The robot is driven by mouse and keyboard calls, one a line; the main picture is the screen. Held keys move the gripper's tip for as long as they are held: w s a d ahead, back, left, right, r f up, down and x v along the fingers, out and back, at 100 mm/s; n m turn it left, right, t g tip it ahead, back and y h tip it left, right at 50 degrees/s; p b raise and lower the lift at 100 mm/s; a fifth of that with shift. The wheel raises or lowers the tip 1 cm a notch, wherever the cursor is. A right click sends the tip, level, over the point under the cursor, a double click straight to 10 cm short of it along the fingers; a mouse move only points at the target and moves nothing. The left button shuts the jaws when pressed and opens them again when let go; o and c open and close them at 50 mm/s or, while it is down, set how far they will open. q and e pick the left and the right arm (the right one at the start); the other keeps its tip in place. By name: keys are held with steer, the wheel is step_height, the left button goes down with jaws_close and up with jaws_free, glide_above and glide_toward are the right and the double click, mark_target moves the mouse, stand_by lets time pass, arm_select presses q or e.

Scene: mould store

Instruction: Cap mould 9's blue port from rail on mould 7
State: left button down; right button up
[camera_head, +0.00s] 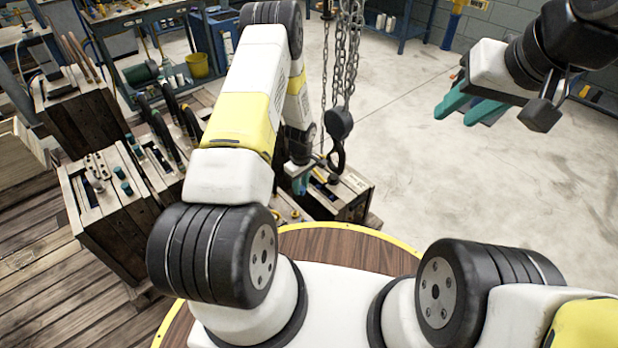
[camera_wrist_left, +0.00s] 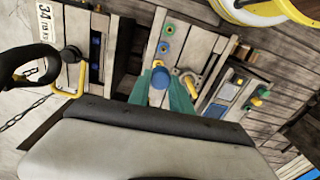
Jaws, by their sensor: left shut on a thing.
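My left gripper (camera_head: 300,184) reaches down over a wooden mould (camera_head: 345,192) in the head view, partly hidden by its arm. In the left wrist view, its teal fingers (camera_wrist_left: 163,92) are shut on a round blue cap (camera_wrist_left: 160,77). Beyond the cap, a pale wooden mould top (camera_wrist_left: 175,60) has a strip with blue and green round fittings (camera_wrist_left: 163,47). I cannot tell whether the cap touches it. No 7 or 9 is readable, so I cannot tell which mould is which. My right gripper (camera_head: 472,106) is open and empty, high over bare floor.
A chain with a black hook (camera_head: 338,125) hangs right beside my left gripper; the hook (camera_wrist_left: 30,65) also shows in the wrist view. More wooden moulds (camera_head: 110,215) stand at left. A workbench (camera_head: 150,60) is behind. The floor (camera_head: 520,200) at right is clear.

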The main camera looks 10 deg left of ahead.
mark_target(302, 219)
arm_select(q)
steer(key=f+n, duration=0.1)
steer(key=f, duration=0.2)
steer(key=s+f+n, duration=0.1)
steer(key=f, duration=0.2)
steer(key=f+n, duration=0.1)
steer(key=f, duration=0.2)
steer(key=shift+s+d+f+n, duration=0.2)
steer(key=shift+f+n, duration=0.1)
steer(key=shift+n, duration=0.1)
steer(key=shift+f, duration=2.25)
steer(key=shift+f, duration=1.05)
steer(key=c, duration=1.1)
jaws_free()
